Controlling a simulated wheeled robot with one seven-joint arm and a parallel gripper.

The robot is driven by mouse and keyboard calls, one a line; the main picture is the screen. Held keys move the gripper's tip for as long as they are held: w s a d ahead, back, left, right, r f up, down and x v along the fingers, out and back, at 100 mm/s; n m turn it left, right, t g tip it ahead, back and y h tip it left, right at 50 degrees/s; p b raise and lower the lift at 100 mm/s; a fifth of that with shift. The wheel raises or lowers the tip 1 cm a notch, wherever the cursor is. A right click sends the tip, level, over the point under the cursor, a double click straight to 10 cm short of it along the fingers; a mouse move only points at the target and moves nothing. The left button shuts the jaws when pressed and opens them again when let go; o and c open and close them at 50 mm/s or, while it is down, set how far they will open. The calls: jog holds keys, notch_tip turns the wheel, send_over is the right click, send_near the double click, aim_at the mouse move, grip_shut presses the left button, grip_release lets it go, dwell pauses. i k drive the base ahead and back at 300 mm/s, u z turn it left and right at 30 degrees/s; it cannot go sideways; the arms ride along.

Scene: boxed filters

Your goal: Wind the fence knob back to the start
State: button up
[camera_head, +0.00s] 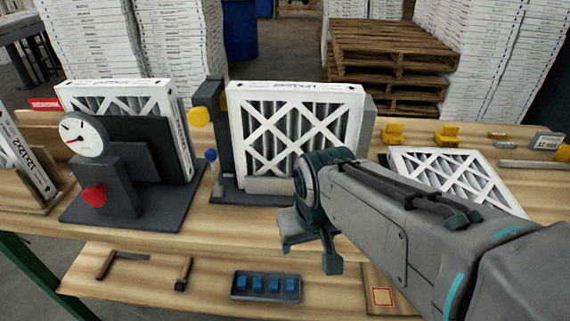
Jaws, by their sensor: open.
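No knob is labelled, so I cannot tell for sure which is the fence knob. A red knob (94,194) sits low on the front of the dark gauge fixture (122,180) at left. A yellow knob (199,117) sits on the upright of the middle fixture (208,95), with a blue ball-ended lever (211,156) below it. My gripper (311,250) is open and points down at the bench's front edge, to the right of all three and apart from them. Nothing shows between its fingers.
A white-framed filter (295,130) stands in the middle fixture and another (130,92) in the gauge fixture. A third filter (455,178) lies at right behind my arm. A tray with blue pieces (265,298) is on the lower shelf. Yellow blocks (393,133) stand at back right.

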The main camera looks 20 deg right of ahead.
aim_at(198, 116)
jog(key=z, duration=1.8)
jog(key=k, duration=0.9)
jog(key=u, duration=1.25)
jog(key=i, duration=0.5)
jog(key=z, duration=0.05)
